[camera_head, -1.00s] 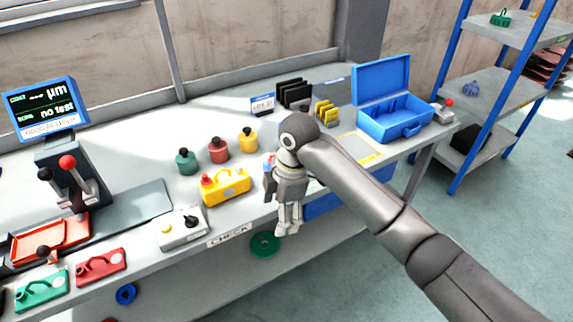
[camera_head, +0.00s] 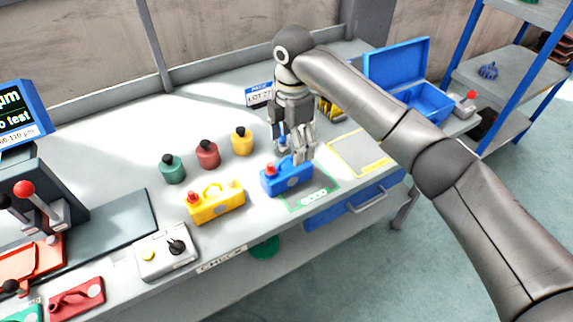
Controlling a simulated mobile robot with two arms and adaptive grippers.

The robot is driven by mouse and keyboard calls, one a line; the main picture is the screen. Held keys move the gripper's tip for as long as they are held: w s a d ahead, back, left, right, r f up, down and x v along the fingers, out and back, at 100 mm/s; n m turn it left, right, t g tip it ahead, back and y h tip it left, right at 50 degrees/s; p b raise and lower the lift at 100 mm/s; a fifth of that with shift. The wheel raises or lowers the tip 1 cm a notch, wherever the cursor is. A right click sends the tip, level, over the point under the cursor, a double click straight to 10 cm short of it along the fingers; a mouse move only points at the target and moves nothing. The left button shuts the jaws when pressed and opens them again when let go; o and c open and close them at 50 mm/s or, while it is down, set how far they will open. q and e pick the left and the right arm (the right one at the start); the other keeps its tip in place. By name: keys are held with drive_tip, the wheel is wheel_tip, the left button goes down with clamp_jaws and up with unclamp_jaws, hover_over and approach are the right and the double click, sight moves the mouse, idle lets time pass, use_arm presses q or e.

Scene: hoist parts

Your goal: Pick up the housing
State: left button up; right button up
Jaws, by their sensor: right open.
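A blue housing (camera_head: 288,178) with a red knob on its left end sits on a green-outlined mat (camera_head: 318,198) near the bench's front edge. A yellow housing (camera_head: 215,203) of like shape, with a handle and a red knob, stands to its left. My right gripper (camera_head: 296,153) is open and points down at the back of the blue housing. Its fingers overlap the housing's top edge in the picture; I cannot tell whether they touch it. My left gripper is not in view.
Green (camera_head: 173,169), red (camera_head: 207,155) and yellow (camera_head: 242,142) pots stand behind the yellow housing. A grey control box (camera_head: 167,251) is at the front left. A yellow-outlined mat (camera_head: 360,153) lies clear at right, before an open blue case (camera_head: 425,100).

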sight(292, 166)
drive_tip(key=f, duration=0.3)
drive_tip(key=shift+s+f, duration=0.1)
drive_tip(key=shift+s, duration=0.2)
drive_tip(key=shift+w+d+f, duration=0.1)
drive_tip(key=shift+f, duration=0.2)
drive_tip(key=f, duration=0.3)
drive_tip(key=w+f, duration=0.1)
drive_tip(key=f, duration=0.1)
drive_tip(key=shift+d+p, duration=0.35)
drive_tip(key=shift+p, duration=0.05)
drive_tip(key=shift+c, duration=0.3)
drive_tip(key=c, duration=1.4)
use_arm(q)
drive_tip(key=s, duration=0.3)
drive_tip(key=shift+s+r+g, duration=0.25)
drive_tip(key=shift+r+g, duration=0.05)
use_arm(e)
drive_tip(key=shift+r, duration=0.1)
